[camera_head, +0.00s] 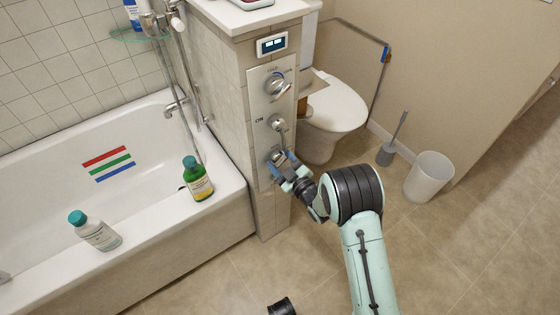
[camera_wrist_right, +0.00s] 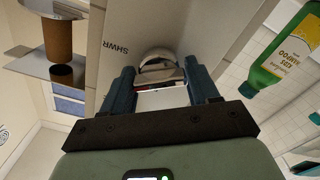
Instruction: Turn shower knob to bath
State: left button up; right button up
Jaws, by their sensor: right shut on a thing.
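A wall panel (camera_head: 259,103) on the end of the tiled partition carries a column of knobs. The top knob (camera_head: 274,85) and the middle knob (camera_head: 276,122), with "ON" beside it, are clear of my gripper. My right gripper (camera_head: 280,161) is at the lowest knob, the shower knob, and partly hides it in the head view. In the right wrist view the round silver shower knob (camera_wrist_right: 159,60) sits between the blue fingers, which are shut on it. "SHWR" is printed beside it. The knob's exact setting is hard to tell.
A bathtub (camera_head: 225,205) stands left of the partition, with a green bottle (camera_head: 198,181) and a white bottle (camera_head: 97,234) on its rim. Right of the partition are a toilet (camera_head: 335,105), a toilet brush (camera_head: 387,153) and a white bin (camera_head: 429,177). The floor in front is mostly clear.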

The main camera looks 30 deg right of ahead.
jog(key=shift+f+n, duration=0.1)
jog(key=shift+n, duration=0.9)
jog(key=n+b, duration=0.1)
jog(key=n, duration=0.3)
jog(key=shift+a+f, duration=0.1)
pick_arm(q)
jog(key=shift+g, duration=0.5)
jog(key=s+f, duration=0.1)
jog(key=f, duration=0.1)
jog(key=s+a+f+b, duration=0.1)
jog(key=shift+s+f, duration=0.35)
pick_arm(e)
jog(key=n, duration=0.5)
jog(key=shift+n, duration=0.3)
jog(key=o, duration=1)
jog(key=shift+s, duration=0.15)
pick_arm(q)
jog(key=shift+t, duration=0.6)
jog(key=w+r, duration=0.1)
jog(key=w+r+p, duration=0.1)
jog(key=w+r, duration=0.1)
jog(key=shift+w+d+r+p, duration=0.15)
jog(key=shift+w+d+p, duration=0.05)
jog(key=shift+d+p, duration=0.15)
pick_arm(e)
jog(key=s, duration=0.8)
jog(key=s+d, duration=0.1)
jog(key=s, duration=0.4)
jog(key=shift+s, duration=0.1)
